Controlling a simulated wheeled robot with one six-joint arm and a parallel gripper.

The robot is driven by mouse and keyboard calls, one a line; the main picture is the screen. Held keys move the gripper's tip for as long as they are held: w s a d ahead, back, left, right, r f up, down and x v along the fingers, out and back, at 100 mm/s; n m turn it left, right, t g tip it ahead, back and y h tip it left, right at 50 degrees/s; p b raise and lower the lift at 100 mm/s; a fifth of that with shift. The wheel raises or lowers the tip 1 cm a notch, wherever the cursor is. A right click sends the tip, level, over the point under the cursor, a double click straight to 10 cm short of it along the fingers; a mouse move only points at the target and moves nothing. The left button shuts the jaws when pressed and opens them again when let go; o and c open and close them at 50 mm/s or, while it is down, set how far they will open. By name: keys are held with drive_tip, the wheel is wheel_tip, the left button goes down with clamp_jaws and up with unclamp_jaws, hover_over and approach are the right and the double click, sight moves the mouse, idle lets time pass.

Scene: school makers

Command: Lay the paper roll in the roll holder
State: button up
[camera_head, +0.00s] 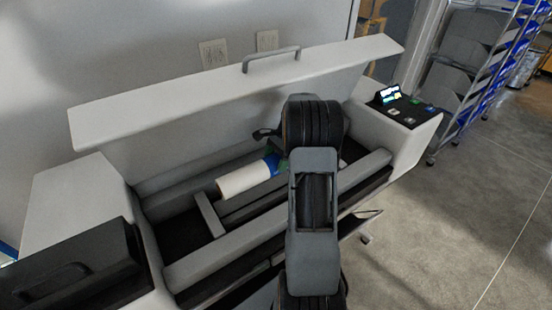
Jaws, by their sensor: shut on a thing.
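The paper roll (245,180) is a white cylinder with a blue and green part at its right end. It is inside the open printer, lying slantwise along the trough, with its left end showing. My gripper (279,160) is at the roll's right part and is shut on it; my arm hides most of the fingers and the roll's far end. The roll holder appears to be the long trough with grey rails and a light crosspiece (209,214) under the roll. I cannot tell whether the roll touches it or hangs just above.
The printer's white lid (190,92) stands open behind the trough, with a grey handle (271,60). A control panel (405,105) is on the right end and a dark cover (70,262) on the left. Shelving with blue bins (480,90) stands at the far right. Floor is clear at right.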

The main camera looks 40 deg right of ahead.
drive_tip(key=shift+f+b, duration=3.1)
drive_tip(key=shift+f, duration=1.7)
drive_tip(key=o, duration=1.3)
drive_tip(key=shift+o, duration=1)
drive_tip(key=shift+f, duration=0.1)
